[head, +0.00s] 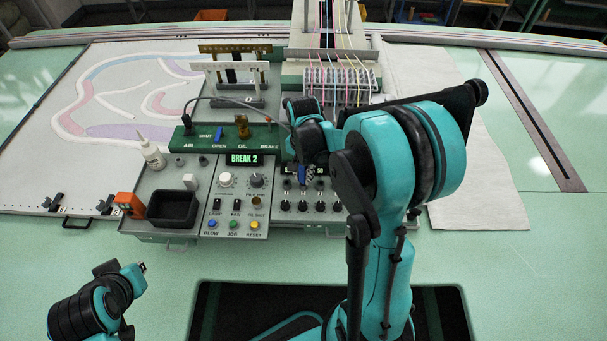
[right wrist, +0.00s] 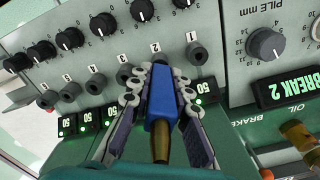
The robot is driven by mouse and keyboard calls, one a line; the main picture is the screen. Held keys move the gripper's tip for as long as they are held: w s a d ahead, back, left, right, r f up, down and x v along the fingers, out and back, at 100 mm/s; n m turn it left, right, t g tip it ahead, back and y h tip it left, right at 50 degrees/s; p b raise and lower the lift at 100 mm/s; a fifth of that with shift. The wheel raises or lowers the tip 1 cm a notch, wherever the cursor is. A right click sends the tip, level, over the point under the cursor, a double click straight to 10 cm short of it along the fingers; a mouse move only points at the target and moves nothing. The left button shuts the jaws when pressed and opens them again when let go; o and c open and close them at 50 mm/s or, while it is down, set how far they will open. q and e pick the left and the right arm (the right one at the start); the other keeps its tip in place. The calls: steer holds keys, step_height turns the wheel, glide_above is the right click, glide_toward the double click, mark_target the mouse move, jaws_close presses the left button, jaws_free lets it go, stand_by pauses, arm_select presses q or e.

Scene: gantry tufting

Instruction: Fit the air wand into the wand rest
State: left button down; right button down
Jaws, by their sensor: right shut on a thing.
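My right gripper (head: 305,172) is over the right part of the grey control panel, partly hidden by my own arm. In the right wrist view the right gripper (right wrist: 160,95) is shut on a blue piece with a brass tip, which looks like the air wand (right wrist: 160,112). Its blue end points towards the numbered sockets and appears apart from them. In the head view a dark hose (head: 235,103) arches from the green valve bar towards this gripper. I cannot tell which part is the wand rest. My left gripper (head: 141,268) is low at the left, away from the panel; its fingers are unclear.
The panel has knobs, buttons and a green "BREAK 2" display (head: 243,159). The green valve bar (head: 200,136) stands behind. A black tray (head: 172,209), white bottle (head: 150,153) and orange block (head: 129,205) are at left. The table front is clear.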

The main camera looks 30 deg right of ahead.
steer(key=shift+r+p, duration=0.9)
steer(key=shift+r, duration=0.55)
